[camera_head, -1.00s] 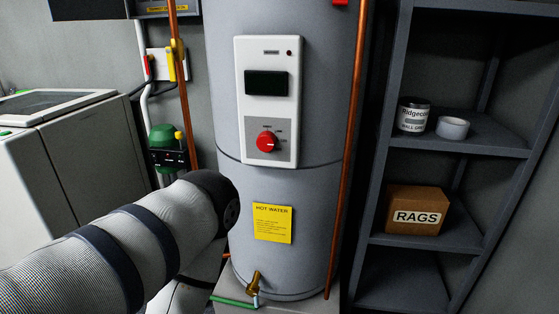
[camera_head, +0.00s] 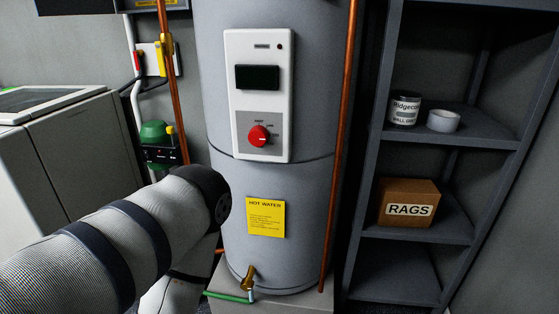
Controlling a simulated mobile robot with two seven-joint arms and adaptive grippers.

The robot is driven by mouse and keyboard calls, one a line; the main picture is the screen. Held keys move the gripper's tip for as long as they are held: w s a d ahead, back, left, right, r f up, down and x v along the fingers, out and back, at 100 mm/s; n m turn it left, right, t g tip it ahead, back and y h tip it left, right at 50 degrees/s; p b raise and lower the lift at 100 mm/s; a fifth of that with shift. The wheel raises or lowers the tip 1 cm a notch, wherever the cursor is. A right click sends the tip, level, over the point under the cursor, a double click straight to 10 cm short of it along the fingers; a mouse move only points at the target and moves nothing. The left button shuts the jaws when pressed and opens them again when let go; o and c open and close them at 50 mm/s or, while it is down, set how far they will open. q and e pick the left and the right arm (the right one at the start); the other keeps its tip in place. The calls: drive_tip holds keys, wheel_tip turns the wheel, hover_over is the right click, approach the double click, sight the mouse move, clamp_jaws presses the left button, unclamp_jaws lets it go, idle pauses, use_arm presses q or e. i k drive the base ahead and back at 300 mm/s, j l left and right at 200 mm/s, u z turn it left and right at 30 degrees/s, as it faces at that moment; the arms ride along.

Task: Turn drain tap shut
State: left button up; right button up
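The brass drain tap (camera_head: 249,277) sits low on the front of the grey hot water cylinder (camera_head: 310,185). A small light blue-grey piece shows at its lower end, where a green hose (camera_head: 228,297) runs off to the left. The tap is small here, and I cannot tell how far its handle is turned. My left arm reaches in from the lower left, and its upper link ends left of the yellow label. The lower part of that arm drops behind it, left of the tap. Neither gripper shows in the picture.
A control panel with a red dial (camera_head: 259,136) and a yellow "HOT WATER" label (camera_head: 265,218) are on the cylinder. Copper pipes run on both sides. A grey shelf (camera_head: 455,138) with a rags box (camera_head: 408,203) stands right. A pale appliance (camera_head: 80,150) stands left.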

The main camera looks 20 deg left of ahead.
sight(247, 285)
drive_tip(key=u, duration=1.05)
drive_tip(key=i, duration=0.3)
